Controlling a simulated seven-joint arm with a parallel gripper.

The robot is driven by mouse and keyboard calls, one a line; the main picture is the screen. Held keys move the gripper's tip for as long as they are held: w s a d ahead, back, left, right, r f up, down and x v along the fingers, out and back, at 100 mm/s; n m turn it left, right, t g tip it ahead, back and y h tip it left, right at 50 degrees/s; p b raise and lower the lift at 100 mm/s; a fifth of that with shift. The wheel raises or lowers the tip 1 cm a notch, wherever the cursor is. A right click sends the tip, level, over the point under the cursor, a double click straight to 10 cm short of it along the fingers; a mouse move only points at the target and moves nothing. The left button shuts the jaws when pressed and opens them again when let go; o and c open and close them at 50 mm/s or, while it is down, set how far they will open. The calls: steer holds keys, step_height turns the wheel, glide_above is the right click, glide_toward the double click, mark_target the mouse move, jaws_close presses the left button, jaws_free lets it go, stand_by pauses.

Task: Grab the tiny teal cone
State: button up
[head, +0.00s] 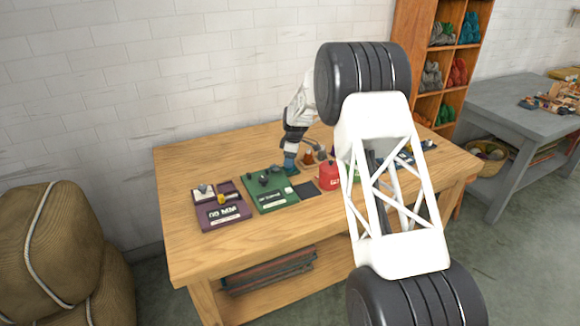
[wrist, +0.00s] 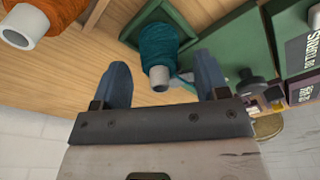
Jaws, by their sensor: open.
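A teal wound cone (wrist: 157,45) with a pale grey core end stands within a green square frame (wrist: 188,17) in the wrist view. My gripper (wrist: 163,80) is open, with one blue-grey finger on each side of the cone's core end. The cone's wound body lies just beyond the fingertips, and I cannot tell whether anything touches. A small light-blue piece shows beside the core, and its nature is unclear. In the head view my gripper (head: 290,164) is low over the table, and I cannot make out the teal cone there.
An orange cone (wrist: 38,27) lies to the left in the wrist view; it also shows beside my gripper in the head view (head: 308,157). A purple board (head: 205,222), a green board (head: 252,184) and a red object (head: 328,178) sit on the wooden table (head: 250,243). The table's front is clear.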

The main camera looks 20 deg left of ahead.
steer(key=shift+a+f, duration=0.1)
steer(key=shift+f, duration=0.4)
steer(key=shift+c, duration=0.3)
steer(key=c, duration=0.9)
